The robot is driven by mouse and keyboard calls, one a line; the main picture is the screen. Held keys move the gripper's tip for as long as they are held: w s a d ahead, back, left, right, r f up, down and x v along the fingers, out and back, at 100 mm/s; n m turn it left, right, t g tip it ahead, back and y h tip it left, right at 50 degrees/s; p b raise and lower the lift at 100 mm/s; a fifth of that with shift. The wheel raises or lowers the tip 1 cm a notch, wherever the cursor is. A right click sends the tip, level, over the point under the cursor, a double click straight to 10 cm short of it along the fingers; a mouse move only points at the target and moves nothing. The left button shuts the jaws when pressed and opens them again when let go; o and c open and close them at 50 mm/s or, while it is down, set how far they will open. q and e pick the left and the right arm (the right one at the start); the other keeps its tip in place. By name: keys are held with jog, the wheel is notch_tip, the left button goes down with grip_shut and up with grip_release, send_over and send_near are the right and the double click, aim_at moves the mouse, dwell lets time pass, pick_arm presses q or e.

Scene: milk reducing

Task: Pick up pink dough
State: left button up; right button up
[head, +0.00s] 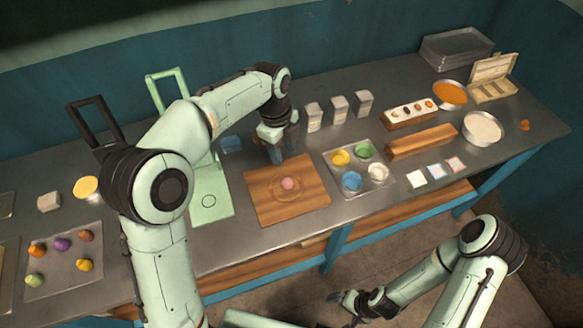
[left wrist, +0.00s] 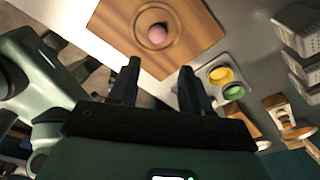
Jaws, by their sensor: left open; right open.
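The pink dough (head: 288,184) is a small ball on a square wooden board (head: 262,207) with a round marking at its middle. It also shows in the left wrist view (left wrist: 157,33), beyond the fingertips. My left gripper (head: 275,158) is open and empty, above the far edge of the board and apart from the dough. Its two fingers show in the left wrist view (left wrist: 158,75). My right gripper (head: 350,302) is low in front of the table, far from the dough. Its fingers are small and dark there.
A tray (head: 383,191) with yellow, green, blue and white portions lies right of the board. Three pale containers (head: 338,109) stand behind it. A green press-like stand (head: 209,195) is close on the left. A tray (head: 60,288) of coloured balls lies far left.

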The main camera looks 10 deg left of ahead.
pick_arm(q)
send_over(287, 180)
jog(key=f, duration=0.3)
jog(key=f+b, duration=0.1)
jog(key=f, duration=0.3)
jog(key=shift+s+a, duration=0.15)
jog(key=shift+a, duration=0.05)
notch_tip(287, 180, down, 6)
jog(key=shift+d+r, duration=0.1)
jog(key=shift+d, duration=0.05)
jog(key=c, duration=0.8)
